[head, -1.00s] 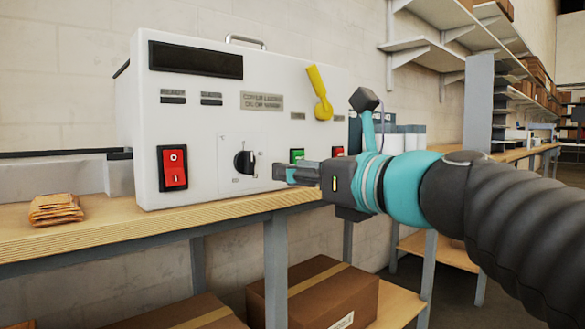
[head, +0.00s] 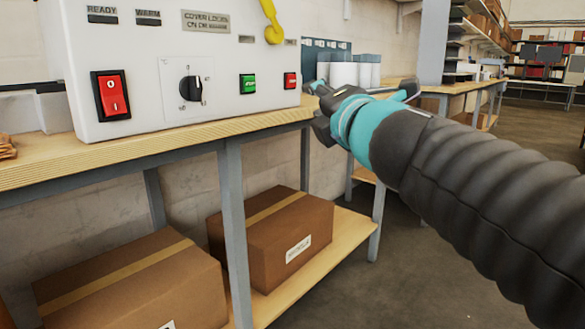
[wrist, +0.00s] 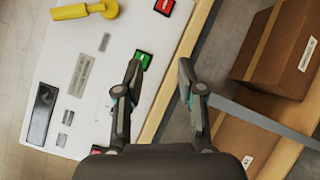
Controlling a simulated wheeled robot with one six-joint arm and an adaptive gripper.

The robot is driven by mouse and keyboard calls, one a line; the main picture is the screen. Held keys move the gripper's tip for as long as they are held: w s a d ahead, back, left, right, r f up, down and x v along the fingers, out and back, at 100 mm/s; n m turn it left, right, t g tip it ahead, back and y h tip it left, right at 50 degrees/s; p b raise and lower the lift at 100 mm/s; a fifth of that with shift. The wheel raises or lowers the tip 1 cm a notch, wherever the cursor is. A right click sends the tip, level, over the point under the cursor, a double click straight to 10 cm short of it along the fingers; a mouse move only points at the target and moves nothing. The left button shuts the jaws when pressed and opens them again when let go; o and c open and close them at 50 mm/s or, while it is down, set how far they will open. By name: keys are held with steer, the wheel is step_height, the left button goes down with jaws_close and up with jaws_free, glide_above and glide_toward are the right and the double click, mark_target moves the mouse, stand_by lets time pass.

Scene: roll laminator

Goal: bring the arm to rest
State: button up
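My gripper (head: 320,108) is at the right end of the laminator, just right of the red button, in the head view; its fingers are hard to make out there. In the wrist view my gripper (wrist: 160,80) has its two fingers spread apart with nothing between them. The white laminator (head: 150,60) stands on a wooden bench. Its front has a red rocker switch (head: 111,95), a black dial (head: 190,88), a green button (head: 248,84) and a red button (head: 290,80). The green button also shows near a fingertip in the wrist view (wrist: 143,60).
A yellow lever (head: 271,22) is on the laminator's front. The bench edge (head: 120,150) runs below my gripper. Cardboard boxes (head: 275,240) sit on the lower shelf. White containers (head: 355,72) stand farther back. Open floor (head: 430,265) lies to the right.

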steer(key=s+d+f+m+g+h+p, duration=0.2)
steer(key=s+d+f+m+g+h, duration=0.15)
steer(key=d+f+m, duration=0.45)
steer(key=s+d+f+m+g+h+p, duration=0.1)
steer(key=s+d+f+m+g+h, duration=0.3)
steer(key=f+m, duration=0.75)
steer(key=s+f+m+g+y+p, duration=0.1)
steer(key=s+f+m+g+p, duration=0.4)
steer(key=s, duration=0.8)
step_height(320, 180, down, 2)
steer(key=shift+a+m+y+p, duration=0.15)
steer(key=shift+m+y+p, duration=0.2)
steer(key=shift+m+p, duration=0.75)
